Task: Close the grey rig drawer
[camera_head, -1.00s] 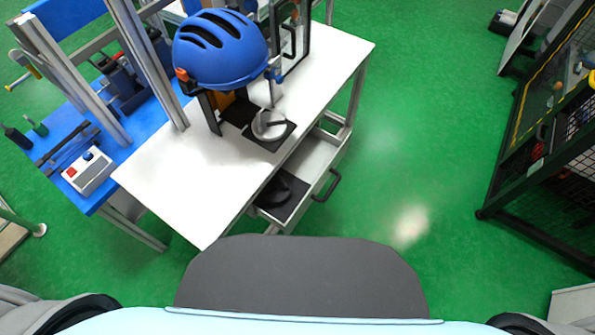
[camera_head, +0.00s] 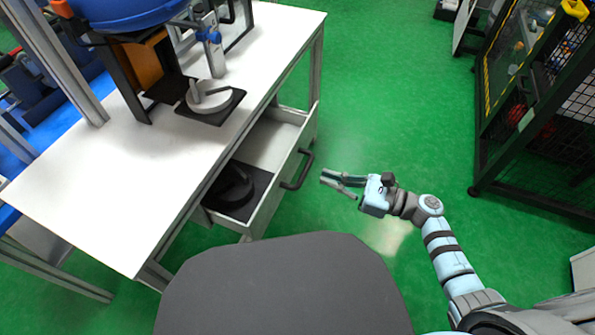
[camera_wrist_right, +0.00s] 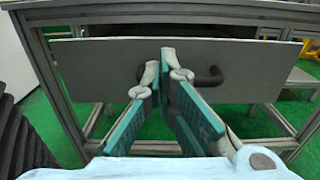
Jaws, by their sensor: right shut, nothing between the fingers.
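The grey rig drawer (camera_head: 273,192) stands pulled out under the white bench top, its inside showing in the head view. Its dark handle (camera_head: 297,170) is on the outer front face. My right gripper (camera_head: 325,177) is in front of this face, just right of the handle, shut and empty. In the right wrist view the drawer's front panel (camera_wrist_right: 105,62) spans the picture beyond the fingers (camera_wrist_right: 164,62). The handle (camera_wrist_right: 208,77) is partly hidden behind them; contact cannot be told. My left gripper is out of view.
A black item (camera_head: 232,187) lies on a dark mat in the drawer. Green floor is clear between bench and dark mesh rack (camera_head: 530,165).

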